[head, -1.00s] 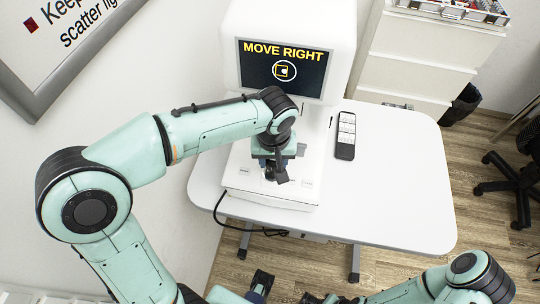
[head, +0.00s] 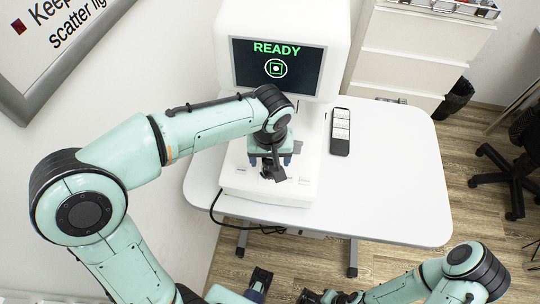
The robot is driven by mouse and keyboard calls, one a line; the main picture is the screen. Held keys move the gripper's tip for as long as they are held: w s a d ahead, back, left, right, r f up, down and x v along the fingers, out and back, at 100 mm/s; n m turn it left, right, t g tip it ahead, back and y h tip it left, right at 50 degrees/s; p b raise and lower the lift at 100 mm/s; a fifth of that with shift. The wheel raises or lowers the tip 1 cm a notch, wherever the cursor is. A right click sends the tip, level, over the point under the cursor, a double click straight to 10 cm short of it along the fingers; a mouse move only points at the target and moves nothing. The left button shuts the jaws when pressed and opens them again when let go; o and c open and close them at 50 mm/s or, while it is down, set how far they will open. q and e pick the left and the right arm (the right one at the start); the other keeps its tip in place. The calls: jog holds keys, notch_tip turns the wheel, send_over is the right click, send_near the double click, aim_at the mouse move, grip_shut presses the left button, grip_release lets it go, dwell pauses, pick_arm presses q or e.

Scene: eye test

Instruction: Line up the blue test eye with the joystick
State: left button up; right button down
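A white test machine (head: 229,180) stands on the table. Its screen (head: 300,67) reads READY in green, above a white ring with a small green square mark centred in it. My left gripper (head: 269,171) is down over the machine's base, with a dark part, perhaps the joystick, between its fingers. My own wrist covers most of this spot, and whether the fingers are closed on it is unclear. I cannot make out the blue test eye. My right gripper (head: 318,297) is low at the bottom edge, partly cut off, its opening unclear.
A dark remote-like device with white labels (head: 340,132) lies on the white table (head: 395,180), whose right side is clear. A white drawer cabinet (head: 410,55) stands behind. A black chair (head: 510,170) is at the right. A black cable (head: 228,222) hangs off the table front.

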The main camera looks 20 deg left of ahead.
aim_at(270, 163)
pick_arm(q)
notch_tip(270, 163, up, 13)
jog(key=s+p, duration=0.1)
jog(key=p, duration=0.1)
jog(key=shift+s+d+r, duration=0.15)
jog(key=shift+s+d, duration=0.05)
jog(key=shift+d, duration=0.1)
